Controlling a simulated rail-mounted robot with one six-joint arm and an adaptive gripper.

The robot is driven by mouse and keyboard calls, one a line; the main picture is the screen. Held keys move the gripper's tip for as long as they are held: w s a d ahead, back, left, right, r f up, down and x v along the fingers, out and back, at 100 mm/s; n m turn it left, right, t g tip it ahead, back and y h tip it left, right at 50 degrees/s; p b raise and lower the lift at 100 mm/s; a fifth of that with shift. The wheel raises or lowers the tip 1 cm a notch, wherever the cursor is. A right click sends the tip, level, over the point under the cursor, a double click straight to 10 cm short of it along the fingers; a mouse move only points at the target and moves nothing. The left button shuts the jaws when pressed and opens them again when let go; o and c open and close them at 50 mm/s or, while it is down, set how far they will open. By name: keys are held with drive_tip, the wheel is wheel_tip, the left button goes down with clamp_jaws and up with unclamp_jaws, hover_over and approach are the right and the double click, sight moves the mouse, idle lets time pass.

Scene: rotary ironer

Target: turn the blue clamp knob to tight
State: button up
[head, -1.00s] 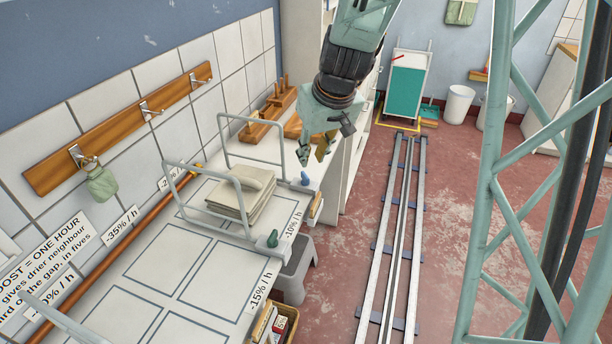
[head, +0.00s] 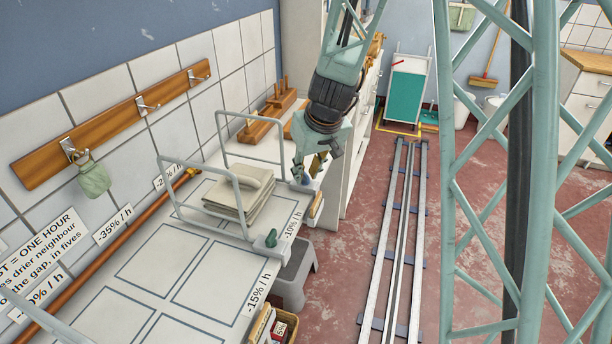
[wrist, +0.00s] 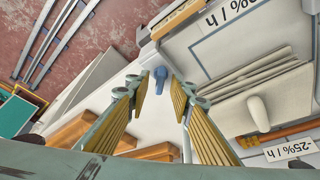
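The blue clamp knob (wrist: 160,74) shows in the wrist view, ahead of and between my fingertips, on a pale mount at the table's edge. In the head view the blue knob (head: 304,181) shows just below my fingers, partly hidden by them. My gripper (head: 308,170) points down over that edge; in the wrist view my gripper (wrist: 160,90) has its two yellow-padded fingers apart with nothing between the pads. The fingertips seem close to the knob, but I cannot tell whether they touch it.
A grey hoop frame stands over folded cloth (head: 240,196) on the marked table. A green knob (head: 271,238) sits nearer on the same edge. Wooden blocks (head: 262,125) lie behind. A grey stool (head: 295,275) is below. Floor rails (head: 395,230) run right of the table.

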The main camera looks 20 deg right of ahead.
drive_tip(key=shift+f, duration=0.1)
drive_tip(key=shift+c, duration=0.4)
clamp_jaws()
drive_tip(key=m+p, duration=0.2)
drive_tip(key=p, duration=0.5)
drive_tip(key=m+h+p, duration=0.1)
drive_tip(key=m+p, duration=0.1)
drive_tip(key=p, duration=0.5)
drive_tip(key=shift+w+a+m+h+p, duration=0.1)
drive_tip(key=shift+a+m+h+p, duration=0.1)
drive_tip(key=shift+m+h+p, duration=0.1)
idle(0.3)
drive_tip(key=m+h+p, duration=0.1)
drive_tip(key=m+p, duration=0.2)
drive_tip(key=p, duration=0.5)
drive_tip(key=shift+a+p, duration=0.1)
drive_tip(key=shift+p, duration=0.2)
drive_tip(key=shift+m+g+h+p, duration=0.35)
drive_tip(key=shift+m+p, duration=0.35)
drive_tip(key=shift+p, duration=0.25)
drive_tip(key=shift+o, duration=0.4)
unclamp_jaws()
